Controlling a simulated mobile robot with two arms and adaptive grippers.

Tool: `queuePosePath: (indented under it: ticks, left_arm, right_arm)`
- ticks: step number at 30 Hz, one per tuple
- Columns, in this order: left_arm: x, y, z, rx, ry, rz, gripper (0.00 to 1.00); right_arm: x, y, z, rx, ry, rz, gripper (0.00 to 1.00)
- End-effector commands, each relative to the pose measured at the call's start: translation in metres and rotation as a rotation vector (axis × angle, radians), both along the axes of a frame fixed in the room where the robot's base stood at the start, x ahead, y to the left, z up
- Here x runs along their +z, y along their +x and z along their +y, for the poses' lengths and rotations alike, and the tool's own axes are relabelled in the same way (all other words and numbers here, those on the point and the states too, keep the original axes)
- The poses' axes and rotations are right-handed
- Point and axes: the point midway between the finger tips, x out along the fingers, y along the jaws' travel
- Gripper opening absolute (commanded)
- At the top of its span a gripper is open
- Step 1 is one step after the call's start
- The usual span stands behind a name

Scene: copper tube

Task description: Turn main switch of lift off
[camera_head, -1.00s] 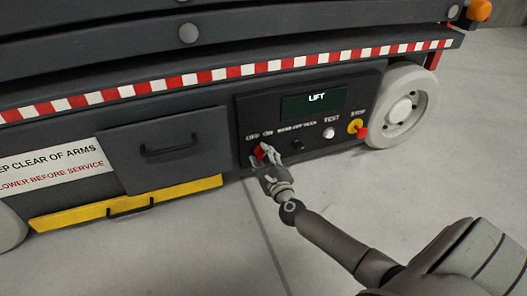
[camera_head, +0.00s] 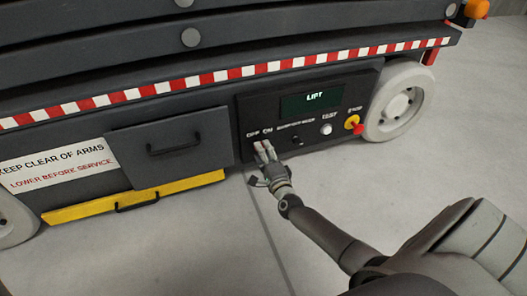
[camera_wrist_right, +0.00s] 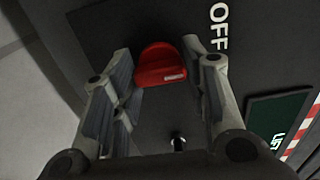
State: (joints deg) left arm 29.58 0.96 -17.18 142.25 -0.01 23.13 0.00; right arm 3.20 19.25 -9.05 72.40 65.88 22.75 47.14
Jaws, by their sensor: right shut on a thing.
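The main switch is a red knob (camera_wrist_right: 160,64) on the lift's dark control panel (camera_head: 368,92). In the right wrist view it sits between my right gripper's two fingers, with a small white mark on its lower right edge. The word OFF stands to its right there. My right gripper (camera_head: 264,149) is at the panel's left end, just below the OFF and ON lettering, and is shut on the knob. In the head view the fingers hide the knob. My left gripper is not in view.
Right of the switch are a small black knob (camera_head: 296,140), a white TEST button (camera_head: 326,129) and a red-and-yellow STOP button (camera_head: 353,123). The panel's screen (camera_head: 312,103) reads LIFT. The floor in front is clear.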

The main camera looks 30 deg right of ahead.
Motion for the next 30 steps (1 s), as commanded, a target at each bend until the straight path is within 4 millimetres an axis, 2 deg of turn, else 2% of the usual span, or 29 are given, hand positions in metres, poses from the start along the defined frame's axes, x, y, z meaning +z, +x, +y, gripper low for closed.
queuePosePath:
  ticks: [15,16,21,30]
  left_arm:
    - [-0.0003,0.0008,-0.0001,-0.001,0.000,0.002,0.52]
    - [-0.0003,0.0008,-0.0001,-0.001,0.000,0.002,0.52]
    - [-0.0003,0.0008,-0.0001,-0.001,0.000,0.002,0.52]
    - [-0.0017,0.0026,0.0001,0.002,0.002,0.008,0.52]
  right_arm:
    - [-0.0021,-0.0007,0.0015,0.003,-0.023,0.010,0.17]
    - [-0.0021,-0.0006,0.0015,0.003,-0.023,0.010,0.42]
    - [-0.0015,-0.0005,0.0010,0.002,-0.022,0.008,0.62]
    - [-0.0006,-0.0007,0.0006,0.001,-0.020,0.006,0.62]
